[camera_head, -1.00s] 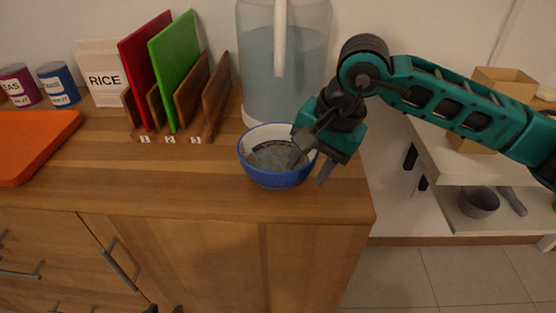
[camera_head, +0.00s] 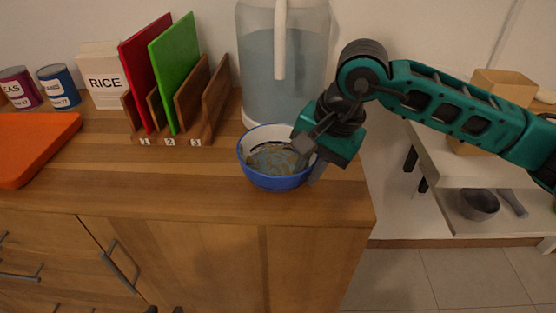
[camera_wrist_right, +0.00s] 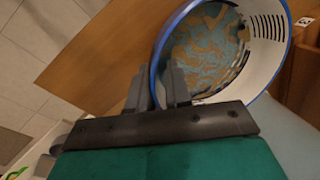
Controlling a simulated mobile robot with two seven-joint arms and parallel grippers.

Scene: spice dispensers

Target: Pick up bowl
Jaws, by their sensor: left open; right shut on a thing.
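The blue bowl (camera_head: 272,175) with a pale inside stands on the wooden counter near its front right corner. Its inside holds a mottled brown and blue-grey pattern. My right gripper (camera_head: 309,162) is shut on the bowl's right rim, one finger inside and one outside. The right wrist view shows the fingers (camera_wrist_right: 172,88) pinching the blue rim of the bowl (camera_wrist_right: 272,60). Two dark tips of my left gripper (camera_head: 164,309) show at the bottom edge of the head view, apart and empty, well away from the bowl.
A water dispenser (camera_head: 284,75) stands right behind the bowl. A rack with red and green boards (camera_head: 177,75), a rice box (camera_head: 103,82), two cans and an orange board (camera_head: 30,145) are to the left. The counter front between them is clear.

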